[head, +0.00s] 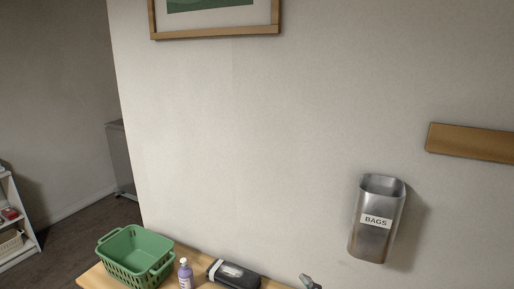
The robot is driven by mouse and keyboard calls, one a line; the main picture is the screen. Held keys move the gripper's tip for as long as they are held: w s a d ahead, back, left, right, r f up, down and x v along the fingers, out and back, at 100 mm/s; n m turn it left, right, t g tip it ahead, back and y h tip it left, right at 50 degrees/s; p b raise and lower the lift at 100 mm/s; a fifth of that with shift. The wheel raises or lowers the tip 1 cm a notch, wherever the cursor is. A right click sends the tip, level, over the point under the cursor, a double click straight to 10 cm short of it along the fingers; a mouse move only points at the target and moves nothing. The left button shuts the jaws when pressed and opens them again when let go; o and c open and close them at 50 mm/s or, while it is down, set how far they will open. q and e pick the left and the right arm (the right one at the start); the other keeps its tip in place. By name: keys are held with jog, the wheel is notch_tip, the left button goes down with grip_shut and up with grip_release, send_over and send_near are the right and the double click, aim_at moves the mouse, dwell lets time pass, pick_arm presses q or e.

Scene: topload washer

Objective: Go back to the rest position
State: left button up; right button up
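Neither of my grippers can be made out in the head view. The view faces a plain light wall with a wooden counter (92,277) at the lower left. Whether my grippers hold anything cannot be seen.
A green basket (152,240), a purple bottle (185,275) and a black case (222,273) stand on the counter. A small grey object (308,281) is cut off by the bottom edge. A metal "BAGS" holder (370,240) and wooden shelf (470,143) are on the wall. Open floor (85,240) lies left.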

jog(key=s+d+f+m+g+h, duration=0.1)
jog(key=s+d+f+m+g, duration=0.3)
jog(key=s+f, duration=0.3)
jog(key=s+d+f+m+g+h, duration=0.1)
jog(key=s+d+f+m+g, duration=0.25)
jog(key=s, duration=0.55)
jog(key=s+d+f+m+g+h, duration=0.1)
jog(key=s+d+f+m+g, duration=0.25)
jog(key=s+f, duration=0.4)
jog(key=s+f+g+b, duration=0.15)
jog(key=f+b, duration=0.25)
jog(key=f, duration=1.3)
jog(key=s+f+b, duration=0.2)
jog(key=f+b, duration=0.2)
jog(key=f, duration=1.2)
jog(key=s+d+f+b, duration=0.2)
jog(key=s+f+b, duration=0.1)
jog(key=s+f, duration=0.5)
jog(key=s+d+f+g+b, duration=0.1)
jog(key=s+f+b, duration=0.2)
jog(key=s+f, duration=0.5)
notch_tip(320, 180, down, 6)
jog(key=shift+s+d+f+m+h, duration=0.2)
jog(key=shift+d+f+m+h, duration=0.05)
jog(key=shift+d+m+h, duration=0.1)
